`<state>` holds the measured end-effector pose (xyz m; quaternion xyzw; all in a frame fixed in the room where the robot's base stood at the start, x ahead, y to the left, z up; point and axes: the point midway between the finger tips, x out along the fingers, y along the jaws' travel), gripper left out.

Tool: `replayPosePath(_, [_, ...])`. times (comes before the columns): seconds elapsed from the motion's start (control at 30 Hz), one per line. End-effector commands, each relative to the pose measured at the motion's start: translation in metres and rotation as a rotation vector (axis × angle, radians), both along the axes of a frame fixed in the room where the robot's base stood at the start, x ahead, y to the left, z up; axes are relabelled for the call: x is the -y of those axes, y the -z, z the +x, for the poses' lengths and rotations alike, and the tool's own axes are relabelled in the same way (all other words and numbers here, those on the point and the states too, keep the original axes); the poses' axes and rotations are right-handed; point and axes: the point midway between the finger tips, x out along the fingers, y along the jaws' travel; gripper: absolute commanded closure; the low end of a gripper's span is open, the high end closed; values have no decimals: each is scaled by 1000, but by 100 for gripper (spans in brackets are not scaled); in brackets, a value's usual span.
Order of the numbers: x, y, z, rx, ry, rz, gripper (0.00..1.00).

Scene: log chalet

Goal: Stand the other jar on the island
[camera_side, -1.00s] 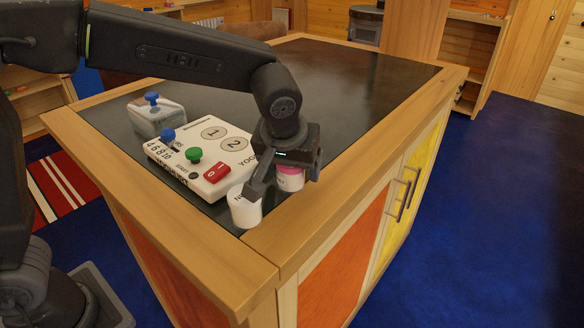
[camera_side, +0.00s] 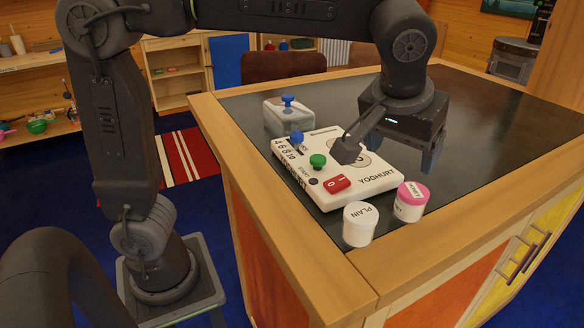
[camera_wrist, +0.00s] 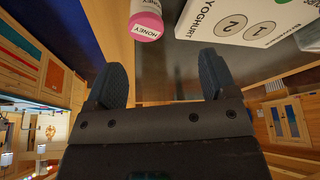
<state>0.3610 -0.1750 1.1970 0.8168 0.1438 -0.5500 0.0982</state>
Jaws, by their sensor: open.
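A white jar marked PLAIN (camera_side: 358,228) stands upright near the front corner of the island (camera_side: 465,232). A white jar with a pink lid, marked HONEY (camera_side: 409,205), stands upright beside it on the right, a small gap apart. The pink-lidded jar also shows at the top of the wrist view (camera_wrist: 147,22). My gripper (camera_side: 390,157) is open and empty, raised behind the jars, with one finger in front of the yoghurt maker in the side view. In the wrist view its two fingers (camera_wrist: 162,78) are spread with nothing between them.
A white yoghurt maker (camera_side: 362,190) with a red switch and a green knob lies on the island behind the jars. A grey box with a blue knob (camera_side: 288,117) stands farther back. The island's dark top (camera_side: 500,125) is clear to the right.

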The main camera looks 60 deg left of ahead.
Motion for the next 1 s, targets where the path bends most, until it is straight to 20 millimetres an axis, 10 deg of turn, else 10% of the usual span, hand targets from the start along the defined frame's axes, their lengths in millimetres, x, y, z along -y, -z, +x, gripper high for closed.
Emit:
replayPosePath(0.23, [-82,14,-75,22,164,-19,21])
replayPosePath(0.5, [-121,59,-144,89,310,5,21])
replayPosePath(1.0, [-126,75,-158,105,351,21,21])
